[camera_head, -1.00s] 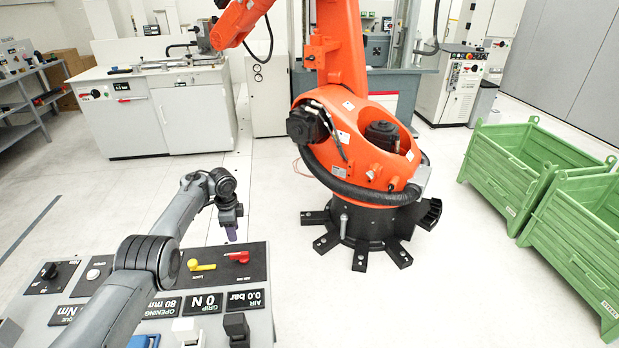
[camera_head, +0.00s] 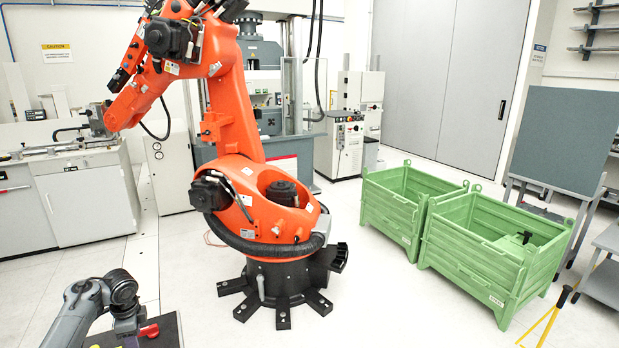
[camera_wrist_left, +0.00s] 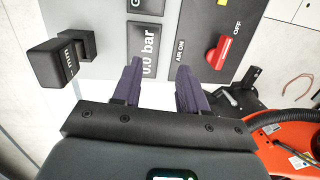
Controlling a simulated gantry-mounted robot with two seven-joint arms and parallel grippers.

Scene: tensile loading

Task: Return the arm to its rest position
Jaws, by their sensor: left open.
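My left arm (camera_head: 78,318) reaches in at the bottom left of the head view, with its gripper (camera_head: 130,338) low at the frame edge. In the left wrist view the gripper (camera_wrist_left: 158,75) has two purple fingers apart with nothing between them. They are over the grey control panel (camera_wrist_left: 105,15). A red handle (camera_wrist_left: 218,53), between "AIR ON" and "OFF" labels, sits right of the fingers and apart from them. The red handle also shows in the head view (camera_head: 150,331), just right of the gripper. My right gripper is not in view.
A large orange robot (camera_head: 235,130) stands on a black base beyond the panel. Two green crates (camera_head: 490,255) are at the right, near a dark board (camera_head: 565,140) and a yellow stand (camera_head: 545,320). Open floor lies between base and crates. A black knob (camera_wrist_left: 58,62) is on the panel.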

